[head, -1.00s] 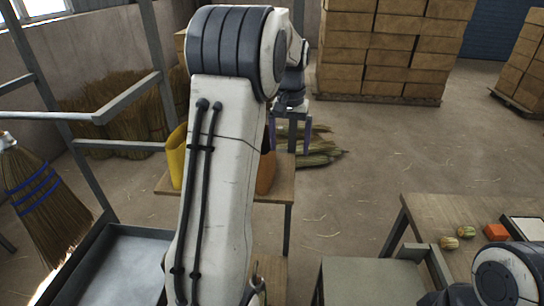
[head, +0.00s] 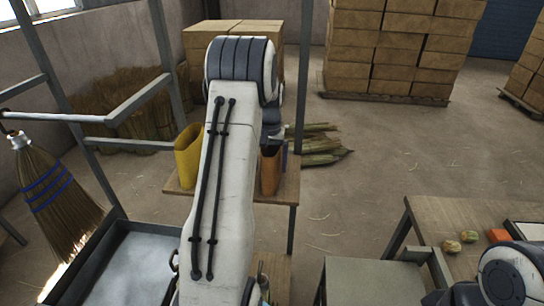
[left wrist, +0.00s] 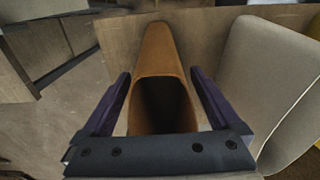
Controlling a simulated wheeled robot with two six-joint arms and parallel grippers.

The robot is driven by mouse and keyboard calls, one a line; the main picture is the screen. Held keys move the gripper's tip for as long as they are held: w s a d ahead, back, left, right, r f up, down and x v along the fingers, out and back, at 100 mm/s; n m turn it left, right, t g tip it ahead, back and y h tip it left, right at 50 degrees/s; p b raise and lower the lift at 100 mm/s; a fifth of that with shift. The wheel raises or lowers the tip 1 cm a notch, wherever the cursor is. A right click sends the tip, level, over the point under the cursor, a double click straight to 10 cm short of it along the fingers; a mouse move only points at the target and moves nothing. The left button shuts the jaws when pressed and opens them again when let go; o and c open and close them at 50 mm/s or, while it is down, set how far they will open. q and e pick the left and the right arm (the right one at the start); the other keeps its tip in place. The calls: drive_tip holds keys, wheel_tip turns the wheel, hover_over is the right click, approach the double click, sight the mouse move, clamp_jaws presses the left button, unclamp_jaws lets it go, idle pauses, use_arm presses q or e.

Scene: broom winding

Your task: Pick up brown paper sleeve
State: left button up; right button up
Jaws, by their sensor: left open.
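The brown paper sleeve (head: 270,170) stands on a small wooden table behind my left arm in the head view, partly hidden by the arm. In the left wrist view the sleeve (left wrist: 161,75) shows its dark open mouth toward the camera. My left gripper (left wrist: 160,92) is open, with one purple finger on each side of the sleeve. A gap shows between each finger and the sleeve. In the head view the left gripper is mostly hidden behind my arm. The right gripper is not in view; only part of my right arm shows at the lower right.
A yellow sleeve (head: 188,155) stands to the left on the same small table (head: 286,188). A grey metal frame (head: 137,98) with a hanging broom (head: 55,196) is at the left. A wooden table (head: 431,214) with small items is at the right.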

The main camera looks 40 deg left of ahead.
use_arm(q)
drive_tip(key=shift+f, duration=0.5)
drive_tip(key=c, duration=1.4)
drive_tip(key=shift+r, duration=0.1)
